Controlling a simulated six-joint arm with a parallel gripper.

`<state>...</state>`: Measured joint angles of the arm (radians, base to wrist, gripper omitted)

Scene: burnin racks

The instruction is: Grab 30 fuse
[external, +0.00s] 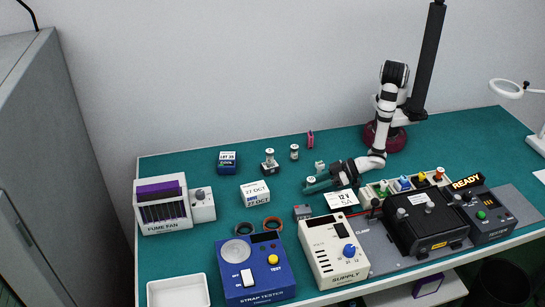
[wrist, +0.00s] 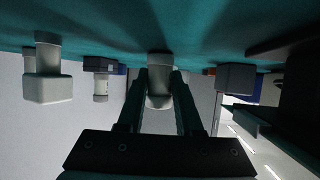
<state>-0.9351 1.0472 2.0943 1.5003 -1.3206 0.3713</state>
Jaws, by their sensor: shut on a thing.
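A small pale cylindrical fuse (wrist: 159,82) with grey end caps stands between the two fingers of my gripper (wrist: 160,88) in the wrist view. The fingers are shut on it. In the external view my gripper (external: 318,184) is low over the teal table, with the fuse (external: 311,181) at its fingertips. Any rating printed on this fuse is too small to read. Another small pale cylinder (external: 294,152) stands apart, farther back. A similar cylinder sits on a dark block (external: 270,168) to the left.
A white block with a small cylinder (external: 320,167) is just behind my gripper. The "12 V 5A" card (external: 341,199), supply (external: 334,250) and black burn-in unit (external: 430,228) crowd the right front. Label boxes (external: 255,193) and a strap tester (external: 254,269) are left.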

